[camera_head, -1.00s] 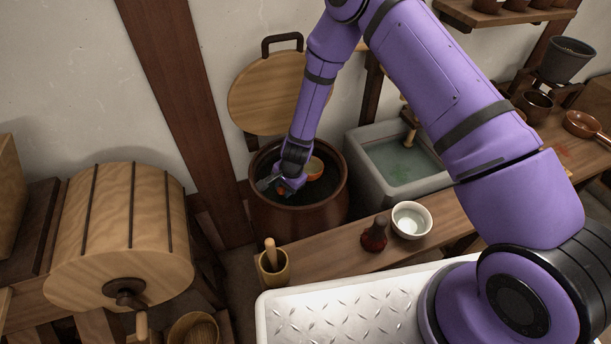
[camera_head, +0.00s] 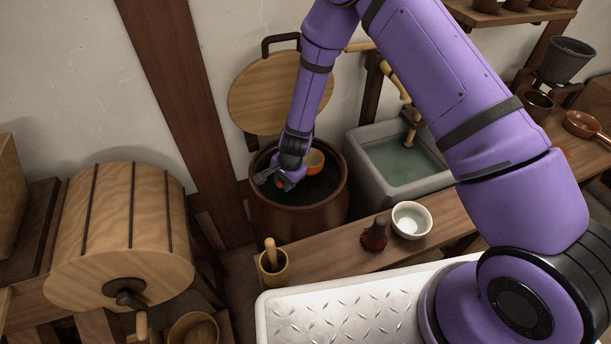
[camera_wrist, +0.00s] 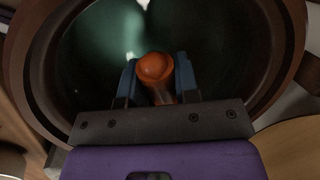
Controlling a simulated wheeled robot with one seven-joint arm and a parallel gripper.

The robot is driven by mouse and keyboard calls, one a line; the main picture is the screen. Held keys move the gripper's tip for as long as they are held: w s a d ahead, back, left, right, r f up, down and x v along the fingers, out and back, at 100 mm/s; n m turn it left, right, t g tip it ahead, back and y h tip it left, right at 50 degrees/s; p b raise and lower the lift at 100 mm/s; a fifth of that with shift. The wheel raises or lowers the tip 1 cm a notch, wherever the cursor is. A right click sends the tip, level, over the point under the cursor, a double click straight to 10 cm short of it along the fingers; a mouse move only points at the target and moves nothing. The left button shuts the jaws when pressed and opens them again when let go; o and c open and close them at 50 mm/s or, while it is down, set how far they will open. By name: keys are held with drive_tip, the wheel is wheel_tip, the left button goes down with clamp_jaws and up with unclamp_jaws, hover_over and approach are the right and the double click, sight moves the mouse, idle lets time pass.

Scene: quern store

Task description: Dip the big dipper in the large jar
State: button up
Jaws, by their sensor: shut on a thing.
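The large jar (camera_head: 292,220) is a round, dark brown vessel standing by the wall; its mouth is open and the inside is dark. My gripper (camera_head: 280,182) points down into the jar mouth, and its fingers are below the rim. In the wrist view, my gripper (camera_wrist: 158,82) is shut on an orange-brown handle with a rounded end, which I take for the big dipper (camera_wrist: 155,67). An orange cup (camera_head: 314,162) shows inside the jar, just right of my gripper; whether it joins this handle is hidden. Dark liquid with pale reflections fills the jar in the wrist view.
A round wooden lid (camera_head: 262,95) leans behind the jar. A grey stone basin (camera_head: 368,178) with water stands close on the right. In front are a wooden cup (camera_head: 274,274), a dark red bottle (camera_head: 374,238) and a white bowl (camera_head: 411,220).

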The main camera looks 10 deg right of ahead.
drive_tip(key=shift+r+t+h, duration=0.4)
drive_tip(key=shift+r+h, duration=0.1)
drive_tip(key=shift+r, duration=0.3)
drive_tip(key=shift+r, duration=3.25)
drive_tip(key=shift+d, duration=0.1)
idle(0.7)
